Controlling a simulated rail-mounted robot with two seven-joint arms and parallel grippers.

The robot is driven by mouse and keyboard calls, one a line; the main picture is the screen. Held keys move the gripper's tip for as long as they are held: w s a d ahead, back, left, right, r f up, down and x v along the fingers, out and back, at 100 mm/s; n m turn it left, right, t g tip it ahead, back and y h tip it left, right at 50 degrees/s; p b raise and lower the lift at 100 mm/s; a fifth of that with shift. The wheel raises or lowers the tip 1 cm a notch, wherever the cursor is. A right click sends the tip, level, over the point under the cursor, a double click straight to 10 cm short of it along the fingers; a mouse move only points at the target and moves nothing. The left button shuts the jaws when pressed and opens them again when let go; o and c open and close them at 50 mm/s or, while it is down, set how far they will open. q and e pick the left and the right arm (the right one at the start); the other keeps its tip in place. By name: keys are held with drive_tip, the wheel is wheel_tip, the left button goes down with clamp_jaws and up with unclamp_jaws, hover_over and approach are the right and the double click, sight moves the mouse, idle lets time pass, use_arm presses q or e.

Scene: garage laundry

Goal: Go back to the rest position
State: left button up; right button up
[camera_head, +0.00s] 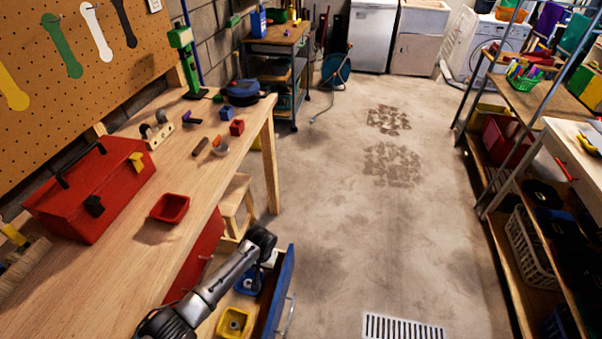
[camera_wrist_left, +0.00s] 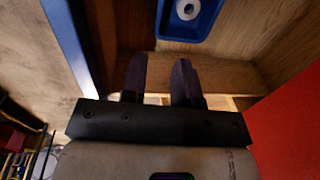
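My left arm (camera_head: 215,285) reaches in from the bottom of the head view over an open drawer with a blue front (camera_head: 279,300) below the workbench. My left gripper (camera_wrist_left: 159,75) points down over the drawer. Its two dark fingers stand apart with nothing between them, so it is open and empty. A blue bin (camera_wrist_left: 188,18) with a white ring-shaped piece in it lies just beyond the fingertips in the wrist view. The same blue bin shows partly behind the arm in the head view (camera_head: 246,283). My right gripper is not in view.
A yellow bin (camera_head: 234,323) sits in the drawer's near part. The wooden workbench (camera_head: 120,255) at left bears a red toolbox (camera_head: 85,200), a red bin (camera_head: 169,208) and small parts. Shelves (camera_head: 520,240) stand at right. The concrete floor (camera_head: 370,240) between is clear.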

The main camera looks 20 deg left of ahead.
use_arm(q)
drive_tip(key=w+d+r+m+t, duration=0.2)
drive_tip(key=w+r, duration=0.1)
drive_tip(key=r, duration=0.4)
drive_tip(key=w+d+r+m+t, duration=0.2)
drive_tip(key=d+r+m+t, duration=0.1)
drive_tip(key=r, duration=0.5)
drive_tip(key=s+d+r+t, duration=0.3)
drive_tip(key=s+d+r, duration=0.1)
drive_tip(key=r, duration=0.5)
drive_tip(key=s+t+h, duration=0.1)
drive_tip(key=s+h, duration=0.1)
drive_tip(key=s, duration=1.5)
drive_tip(key=s+f+n+g, duration=0.1)
drive_tip(key=s+f+g, duration=0.2)
drive_tip(key=s+f, duration=0.5)
drive_tip(key=s+f+g, duration=0.2)
drive_tip(key=s+f, duration=0.3)
drive_tip(key=s, duration=0.6)
wheel_tip(320, 180, up, 36)
drive_tip(key=p, duration=3.6)
drive_tip(key=shift+w+a+r, duration=0.15)
drive_tip(key=shift+w+a, duration=0.05)
drive_tip(key=shift+a, duration=0.25)
